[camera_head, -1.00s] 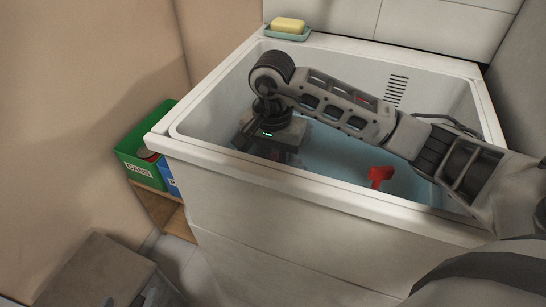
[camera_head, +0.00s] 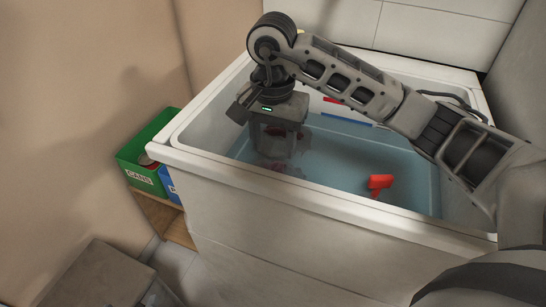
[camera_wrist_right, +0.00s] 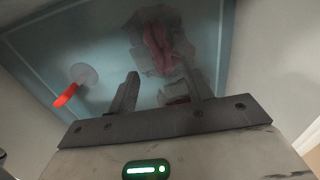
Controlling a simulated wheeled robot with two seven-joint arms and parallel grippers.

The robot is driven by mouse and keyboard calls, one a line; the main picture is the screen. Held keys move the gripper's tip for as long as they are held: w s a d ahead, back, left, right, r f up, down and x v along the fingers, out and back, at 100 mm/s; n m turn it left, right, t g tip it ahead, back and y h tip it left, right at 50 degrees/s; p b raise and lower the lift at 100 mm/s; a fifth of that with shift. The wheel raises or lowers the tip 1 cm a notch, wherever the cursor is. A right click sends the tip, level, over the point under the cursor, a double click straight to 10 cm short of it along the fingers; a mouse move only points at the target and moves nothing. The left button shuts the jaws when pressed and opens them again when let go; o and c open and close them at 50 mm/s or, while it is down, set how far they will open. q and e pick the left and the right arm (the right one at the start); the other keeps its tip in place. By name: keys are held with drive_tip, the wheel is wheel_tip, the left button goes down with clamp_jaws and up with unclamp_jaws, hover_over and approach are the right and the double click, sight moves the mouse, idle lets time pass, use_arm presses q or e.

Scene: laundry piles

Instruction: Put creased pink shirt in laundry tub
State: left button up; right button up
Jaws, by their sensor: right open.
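The laundry tub (camera_head: 175,158) is a white basin with bluish water or a blue floor inside. My right gripper (camera_head: 275,150) hangs pointing down over the tub's left part. In the right wrist view its two fingers (camera_wrist_right: 160,92) are apart with nothing held between them. A pink crumpled cloth (camera_wrist_right: 160,45), which looks like the shirt, lies low in the tub beyond the fingers, with greyish cloth around it. In the head view only small pinkish bits (camera_head: 290,168) of it show below the gripper. My left gripper is not in view.
A red plug or handle (camera_head: 380,183) stands in the tub right of the gripper. A green bin marked CANS (camera_head: 140,178) and a blue bin (camera_head: 170,185) stand on a wooden shelf at left. Walls close in behind and at right.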

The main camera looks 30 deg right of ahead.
wheel_tip(320, 180, up, 5)
drive_tip(key=shift+f+p, duration=0.15)
drive_tip(key=shift+p, duration=0.2)
idle(0.3)
